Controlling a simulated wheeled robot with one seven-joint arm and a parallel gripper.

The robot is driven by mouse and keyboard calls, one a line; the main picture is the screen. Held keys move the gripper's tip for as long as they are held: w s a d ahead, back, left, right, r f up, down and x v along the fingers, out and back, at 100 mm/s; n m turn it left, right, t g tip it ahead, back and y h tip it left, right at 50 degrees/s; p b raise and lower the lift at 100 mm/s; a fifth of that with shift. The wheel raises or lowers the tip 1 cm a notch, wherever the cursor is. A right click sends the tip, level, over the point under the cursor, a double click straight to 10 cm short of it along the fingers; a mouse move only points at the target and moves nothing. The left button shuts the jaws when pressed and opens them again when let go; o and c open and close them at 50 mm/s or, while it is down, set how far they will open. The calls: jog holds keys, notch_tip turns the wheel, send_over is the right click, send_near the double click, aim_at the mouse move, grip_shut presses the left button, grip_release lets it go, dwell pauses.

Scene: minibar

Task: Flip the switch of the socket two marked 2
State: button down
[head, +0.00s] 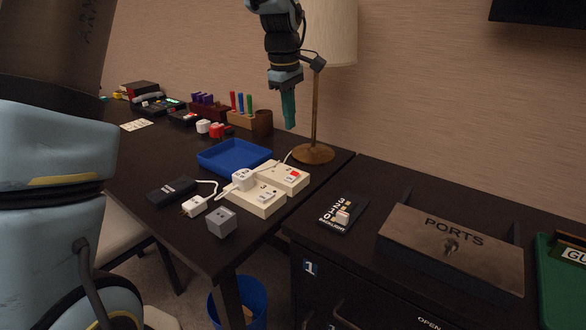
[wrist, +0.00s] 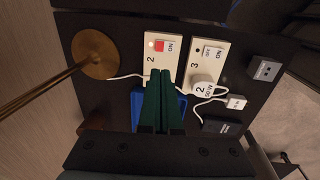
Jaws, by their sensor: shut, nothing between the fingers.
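Socket two (wrist: 158,62) is a cream block marked 2, with a red switch (wrist: 159,46) beside an ON label and a small bright light. In the head view, socket two (head: 291,180) lies at the right of the pair, its red switch (head: 294,175) facing up. Socket three (wrist: 205,60), marked 3, sits beside it with a pale switch (wrist: 208,52) and a dark light. My gripper (head: 289,126) has green fingers pointing down, above the desk by the lamp. In the wrist view the shut, empty fingers (wrist: 161,76) cover part of socket two's lower end.
A white plug (wrist: 203,88) with a cable sits at socket three's end. A blue tray (head: 232,155), black adapter (head: 171,190) and grey cube (head: 221,222) lie nearby. The lamp (head: 316,152) stands close to my gripper. A PORTS box (head: 452,240) is at the right.

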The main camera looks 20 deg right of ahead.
aim_at(294, 174)
jog(key=f, duration=0.4)
jog(key=f+p, duration=0.1)
jog(key=f, duration=0.3)
jog(key=d+f, duration=0.1)
jog(key=f, duration=0.3)
jog(key=shift+w+d+f+p, duration=0.1)
jog(key=shift+w+f+p, duration=0.25)
jog(key=shift+f+p, duration=0.05)
jog(key=shift+d+f, duration=0.1)
jog(key=shift+f, duration=0.5)
jog(key=shift+d+f, duration=0.1)
jog(key=shift+f, duration=0.1)
jog(key=shift+s+a, duration=0.35)
jog(key=shift+a, duration=0.4)
jog(key=shift+r, duration=0.1)
